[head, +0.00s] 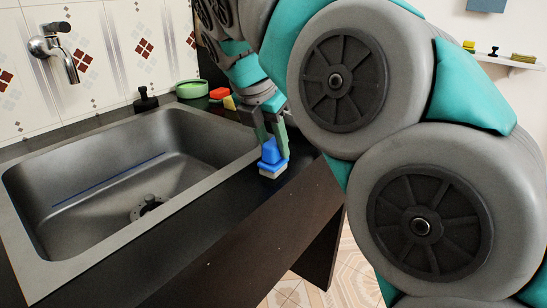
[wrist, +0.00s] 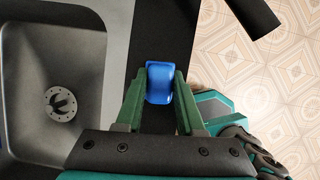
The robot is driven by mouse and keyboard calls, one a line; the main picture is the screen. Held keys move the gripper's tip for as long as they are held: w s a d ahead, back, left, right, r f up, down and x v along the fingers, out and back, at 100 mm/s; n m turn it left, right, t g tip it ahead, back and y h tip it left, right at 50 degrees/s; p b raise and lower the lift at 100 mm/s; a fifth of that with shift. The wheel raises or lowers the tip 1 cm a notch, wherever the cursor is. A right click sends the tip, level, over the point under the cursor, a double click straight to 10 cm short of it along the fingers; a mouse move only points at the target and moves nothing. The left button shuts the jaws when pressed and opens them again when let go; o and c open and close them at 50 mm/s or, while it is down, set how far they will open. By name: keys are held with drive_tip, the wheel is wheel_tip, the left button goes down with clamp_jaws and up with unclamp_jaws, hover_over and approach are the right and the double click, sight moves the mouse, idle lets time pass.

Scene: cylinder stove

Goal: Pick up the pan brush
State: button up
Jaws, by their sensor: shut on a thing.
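The pan brush (head: 271,155) has a blue handle and a pale bristle base. It is upright at the counter's right end, beside the sink, in the head view. Its blue top (wrist: 159,82) shows in the wrist view between the two green fingers. My gripper (head: 273,143) is shut on the blue handle from above. It also shows in the wrist view (wrist: 158,80) with one finger on each side of the brush. The bristles are hidden in the wrist view. I cannot tell whether the base touches the counter.
The steel sink (head: 30,218) lies left of the brush, under a wall tap (head: 62,50). The dark counter (head: 215,208) ends just right of the brush, with tiled floor (wrist: 250,65) beyond.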

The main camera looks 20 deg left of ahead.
sight(274, 141)
clamp_jaws()
drive_tip(key=shift+r+p, duration=0.2)
drive_tip(key=shift+p, duration=0.1)
drive_tip(key=r+p, duration=0.1)
drive_tip(key=p, duration=0.1)
drive_tip(key=shift+r+p, duration=0.3)
drive_tip(key=shift+r, duration=0.8)
drive_tip(key=s+d, duration=0.3)
drive_tip(key=s, duration=0.4)
drive_tip(key=s+d+r, duration=0.1)
drive_tip(key=s+d, duration=0.2)
drive_tip(key=s, duration=0.4)
drive_tip(key=shift+s+d+r, duration=0.15)
drive_tip(key=shift+s+r, duration=0.05)
drive_tip(key=shift+s, duration=0.2)
drive_tip(key=shift+o, duration=1.6)
unclamp_jaws()
clamp_jaws()
